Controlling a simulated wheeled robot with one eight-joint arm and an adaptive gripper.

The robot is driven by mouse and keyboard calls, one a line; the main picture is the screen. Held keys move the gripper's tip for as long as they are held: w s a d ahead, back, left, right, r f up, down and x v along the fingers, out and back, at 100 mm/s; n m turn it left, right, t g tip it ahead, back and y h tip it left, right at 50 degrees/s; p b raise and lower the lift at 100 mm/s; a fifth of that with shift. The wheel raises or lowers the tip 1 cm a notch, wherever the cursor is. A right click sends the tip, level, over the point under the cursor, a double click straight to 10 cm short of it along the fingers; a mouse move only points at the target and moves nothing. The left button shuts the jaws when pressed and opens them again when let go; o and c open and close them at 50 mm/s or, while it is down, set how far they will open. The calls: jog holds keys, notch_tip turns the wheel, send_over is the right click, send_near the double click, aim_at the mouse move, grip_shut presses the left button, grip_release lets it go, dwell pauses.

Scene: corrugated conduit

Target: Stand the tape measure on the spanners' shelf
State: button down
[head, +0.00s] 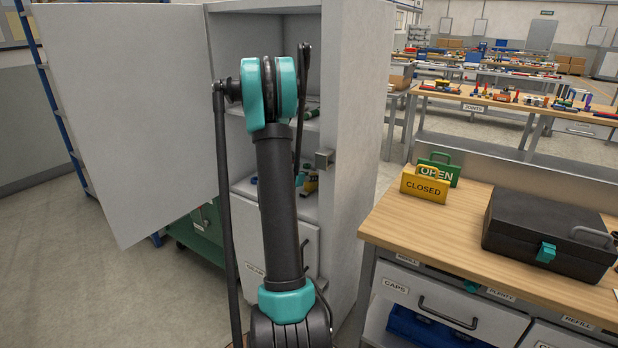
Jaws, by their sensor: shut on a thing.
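My arm rises in front of the open grey cabinet (350,130) and bends over into it. My gripper (302,180) is inside, low over the lower shelf (310,208), and mostly hidden behind my own arm; only a small teal part shows. Right beside it is a small yellow and dark thing, which looks like the tape measure (311,186), and my gripper is shut on it. I cannot tell whether it touches the shelf. Small green things (311,113) lie on the upper shelf, too small to make out. I cannot pick out the spanners.
The cabinet door (125,110) stands wide open at the left. A drawer front (305,250) is below the lower shelf. At the right, a workbench (440,225) carries a yellow CLOSED sign (424,187), a green OPEN sign (440,166) and a black toolbox (550,232).

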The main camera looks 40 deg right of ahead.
jog(key=c, duration=1.1)
grip_release()
jog(key=shift+o, duration=0.2)
